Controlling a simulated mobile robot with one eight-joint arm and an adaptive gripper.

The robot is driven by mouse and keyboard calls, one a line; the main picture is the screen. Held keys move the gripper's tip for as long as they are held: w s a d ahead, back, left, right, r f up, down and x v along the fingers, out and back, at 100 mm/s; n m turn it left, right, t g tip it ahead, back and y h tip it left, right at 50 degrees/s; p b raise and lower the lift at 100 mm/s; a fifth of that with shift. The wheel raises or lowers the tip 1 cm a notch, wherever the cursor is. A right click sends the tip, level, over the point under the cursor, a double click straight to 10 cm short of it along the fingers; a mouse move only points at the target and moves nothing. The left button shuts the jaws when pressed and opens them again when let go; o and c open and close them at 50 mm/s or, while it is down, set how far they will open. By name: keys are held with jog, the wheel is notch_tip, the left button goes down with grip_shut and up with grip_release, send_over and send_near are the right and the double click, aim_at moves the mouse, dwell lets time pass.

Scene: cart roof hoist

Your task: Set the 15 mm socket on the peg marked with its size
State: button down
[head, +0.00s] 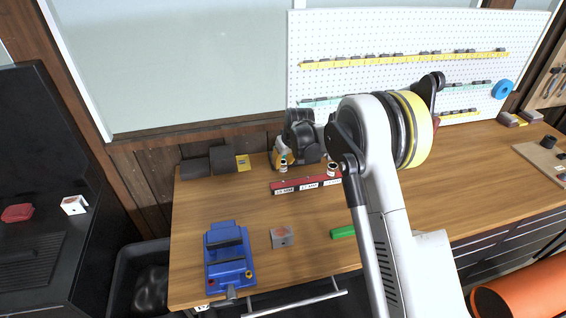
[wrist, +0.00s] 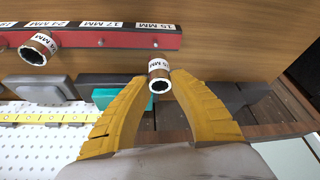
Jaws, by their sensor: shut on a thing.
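My gripper (wrist: 160,88) has its yellow fingers closed on a small metal socket (wrist: 159,75) with a white size band that seems to read 15 MM. Its open end faces the wrist camera. In the head view the held socket (head: 283,167) is just above the left end of the red rail (head: 305,185). The rail carries several white size labels. In the wrist view the 15 MM label (wrist: 154,26) is at the rail's right end, with a bare peg (wrist: 155,42) beside it. The held socket is apart from that peg in the picture.
Another socket (head: 331,168) stands on the rail, towards its right end. A blue vise (head: 229,258), a grey block (head: 282,236) and a green piece (head: 342,232) lie on the bench. Dark blocks (head: 208,163) stand behind left. Bare bench lies left of the rail.

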aim_at(283, 168)
notch_tip(283, 168, down, 3)
jog(key=shift+f+b, duration=0.2)
jog(key=shift+b, duration=1.3)
jog(key=shift+r, duration=0.1)
jog(key=shift+b, duration=0.75)
dwell(0.5)
jog(key=shift+f+b, duration=1.4)
jog(key=shift+f, duration=0.15)
jog(key=c, duration=1.2)
grip_release()
jog(key=shift+r, duration=0.15)
jog(key=v, duration=1.2)
jog(key=shift+w, duration=0.1)
